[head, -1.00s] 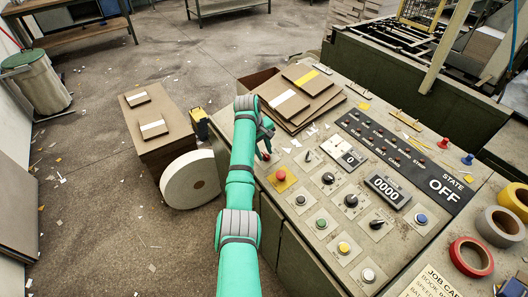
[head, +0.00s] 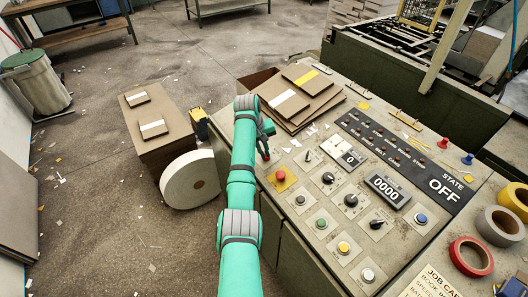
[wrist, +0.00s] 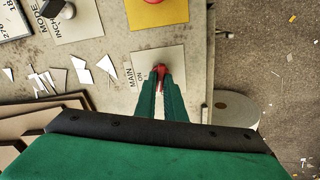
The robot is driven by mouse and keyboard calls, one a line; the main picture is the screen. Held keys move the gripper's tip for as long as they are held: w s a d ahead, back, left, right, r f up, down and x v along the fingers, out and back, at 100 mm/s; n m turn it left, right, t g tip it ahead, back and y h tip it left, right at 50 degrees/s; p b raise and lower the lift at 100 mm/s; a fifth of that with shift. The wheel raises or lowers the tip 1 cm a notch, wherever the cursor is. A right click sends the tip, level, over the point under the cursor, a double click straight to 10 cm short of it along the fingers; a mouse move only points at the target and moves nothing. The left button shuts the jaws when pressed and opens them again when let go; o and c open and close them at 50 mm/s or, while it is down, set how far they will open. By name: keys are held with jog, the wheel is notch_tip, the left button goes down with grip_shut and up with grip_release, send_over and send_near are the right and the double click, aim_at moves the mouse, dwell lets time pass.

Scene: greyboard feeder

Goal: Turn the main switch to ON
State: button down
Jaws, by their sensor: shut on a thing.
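The main switch is a small red handle (wrist: 160,69) on a pale square plate in the wrist view. "MAIN" and "ON" are printed on the plate's left side. My gripper (wrist: 161,80) has its two green fingers closed around the red handle. The state display (head: 444,187) reads OFF. The handle's exact angle is hard to tell behind the fingers.
The control panel carries a yellow plate with a red button (head: 281,176), several knobs and a counter (head: 387,188) reading 0000. Stacked boards (head: 301,98) lie behind the gripper. A white roll (head: 190,180) stands on the floor to the left. Tape rolls (head: 471,257) lie at right.

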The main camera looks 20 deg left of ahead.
jog(key=m, duration=1)
jog(key=shift+m, duration=0.4)
jog(key=shift+s+d+m, duration=0.1)
jog(key=shift+m, duration=1.7)
jog(key=c, duration=1.8)
grip_release()
jog(key=shift+c, duration=0.2)
jog(key=v, duration=1.1)
jog(key=shift+d+f, duration=0.1)
